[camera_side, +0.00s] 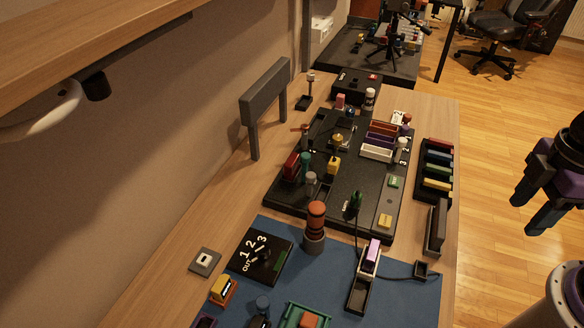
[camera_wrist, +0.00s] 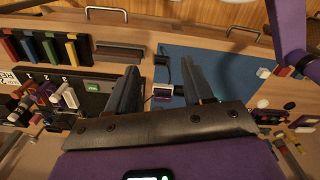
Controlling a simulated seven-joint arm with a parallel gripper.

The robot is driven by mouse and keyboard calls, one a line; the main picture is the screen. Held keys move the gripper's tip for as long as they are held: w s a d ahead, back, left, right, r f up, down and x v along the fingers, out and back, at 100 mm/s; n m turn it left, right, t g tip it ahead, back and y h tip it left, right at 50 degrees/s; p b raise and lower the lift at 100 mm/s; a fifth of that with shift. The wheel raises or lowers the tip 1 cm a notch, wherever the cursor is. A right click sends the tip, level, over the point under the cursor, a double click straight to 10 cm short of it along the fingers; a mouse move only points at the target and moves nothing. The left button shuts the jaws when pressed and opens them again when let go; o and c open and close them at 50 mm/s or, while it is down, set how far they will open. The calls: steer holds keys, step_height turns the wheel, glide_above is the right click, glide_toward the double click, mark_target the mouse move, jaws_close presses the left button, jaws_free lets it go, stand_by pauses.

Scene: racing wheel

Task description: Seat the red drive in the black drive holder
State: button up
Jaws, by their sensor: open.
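The red drive (camera_side: 437,147) stands in the far end slot of a dark rack at the table's right edge, beside blue, green and yellow ones. My gripper (camera_side: 530,212) is open and empty, right of the table and apart from everything.
A black board (camera_side: 345,205) with bins, knobs and blocks fills the middle of the table. A dark bar handle (camera_side: 437,225) is between rack and holder. A cable runs from the holder to a small black box (camera_side: 421,269). An orange-topped cylinder (camera_side: 315,222) stands left of the holder.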

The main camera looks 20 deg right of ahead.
steer(key=o, duration=0.7)
steer(key=w+a+r, duration=0.3)
steer(key=w+a, duration=0.4)
steer(key=w, duration=0.1)
steer(key=m+t, duration=0.1)
steer(key=m, duration=0.3)
glide_above(292, 160)
steer(key=d, duration=0.2)
step_height(292, 160, down, 11)
steer(key=shift+y, duration=0.4)
steer(key=shift+a+f, duration=0.3)
steer(key=shift+f, duration=0.65)
steer(key=shift+a+f, duration=0.25)
steer(key=shift+f, duration=0.7)
steer(key=shift+a+f, duration=0.3)
steer(key=shift+f, duration=0.65)
